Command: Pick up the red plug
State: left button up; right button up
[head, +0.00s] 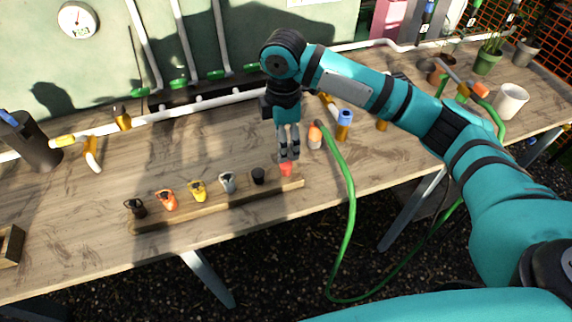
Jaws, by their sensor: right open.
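The red plug (286,169) sits at the right end of a wooden strip (190,213) near the front edge of the bench. My right gripper (289,157) points down directly above the red plug, with its fingertips at or close to the plug's top. Its fingers partly cover the plug, and I cannot tell whether they touch it. The right gripper is open. My left gripper is not in view.
A black plug (258,176) stands just left of the red one, with several coloured fittings further along the strip. An orange-topped hose end (315,135) and green hose (349,210) are close on the right. White pipes run behind.

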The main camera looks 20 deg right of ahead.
aim_at(286, 164)
notch_tip(286, 164, down, 3)
jog(key=shift+w+f, duration=0.1)
jog(key=shift+f, duration=0.3)
jog(key=shift+d+f+p, duration=0.1)
jog(key=shift+f+p, duration=0.25)
jog(key=shift+p, duration=0.1)
jog(key=f, duration=0.2)
jog(key=f+p, duration=0.1)
jog(key=shift+s+d+f, duration=0.15)
jog(key=shift+s+f, duration=0.15)
jog(key=shift+f, duration=0.4)
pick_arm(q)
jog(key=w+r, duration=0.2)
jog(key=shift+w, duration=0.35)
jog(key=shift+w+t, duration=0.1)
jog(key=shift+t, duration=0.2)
pick_arm(e)
jog(key=shift+c, duration=0.3)
jog(key=c, duration=0.9)
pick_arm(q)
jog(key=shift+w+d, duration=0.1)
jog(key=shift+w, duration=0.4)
pick_arm(e)
jog(key=shift+c, duration=0.2)
